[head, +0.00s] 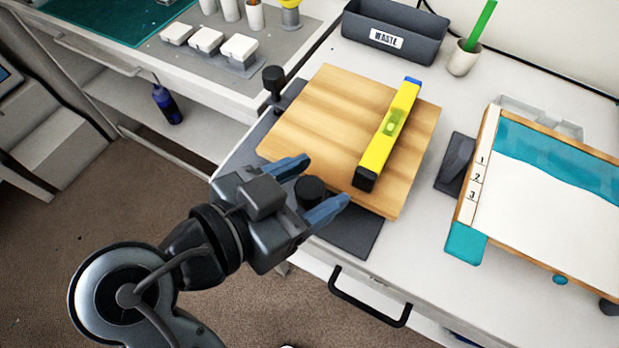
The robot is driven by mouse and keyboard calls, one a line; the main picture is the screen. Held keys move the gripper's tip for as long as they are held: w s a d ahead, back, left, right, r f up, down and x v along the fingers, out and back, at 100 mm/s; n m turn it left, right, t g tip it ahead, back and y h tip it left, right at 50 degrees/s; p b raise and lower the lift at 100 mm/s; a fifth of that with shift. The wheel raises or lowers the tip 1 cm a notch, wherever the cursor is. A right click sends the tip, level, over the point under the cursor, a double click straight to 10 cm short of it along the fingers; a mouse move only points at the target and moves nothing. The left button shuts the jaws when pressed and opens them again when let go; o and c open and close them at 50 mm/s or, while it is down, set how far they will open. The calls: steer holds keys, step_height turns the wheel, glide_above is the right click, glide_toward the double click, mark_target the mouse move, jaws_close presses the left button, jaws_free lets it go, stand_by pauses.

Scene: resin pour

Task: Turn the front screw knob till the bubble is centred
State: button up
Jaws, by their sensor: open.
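A yellow spirit level (378,148) lies across the wooden board (310,110), with a green vial (393,123) near its middle. The bubble inside is too small to place. The board rests on a dark grey base plate (352,238). The front screw knob (309,190), black and round, is at the board's near edge. A second black knob (273,78) stands at the far left corner. My gripper (320,182) is open, its two blue fingers on either side of the front knob in this view. I cannot tell whether either finger touches it.
A grey waste bin (394,30) and a cup (463,60) with a green stick stand behind. A wood-framed panel with teal and white (545,200) lies to the right. A neighbouring bench with white boxes (205,40) is at the upper left. A black drawer handle (368,304) is in front.

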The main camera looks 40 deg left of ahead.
steer(key=c, duration=1)
steer(key=shift+n+y, duration=0.3)
steer(key=shift+d+n+y, duration=0.15)
steer(key=shift+n+y, duration=0.85)
steer(key=shift+y, duration=0.2)
steer(key=n+g+y, duration=0.1)
steer(key=n+y, duration=0.2)
steer(key=y, duration=0.1)
steer(key=shift+r+p, duration=0.1)
steer(key=shift+p, duration=0.25)
steer(key=n+g+y+p, duration=0.2)
steer(key=n+y, duration=0.1)
steer(key=shift+r+n, duration=0.15)
steer(key=shift+n, duration=0.15)
steer(key=shift+n+g+y+p, duration=0.9)
steer(key=shift+n+y+p, duration=0.1)
steer(key=shift+n, duration=0.3)
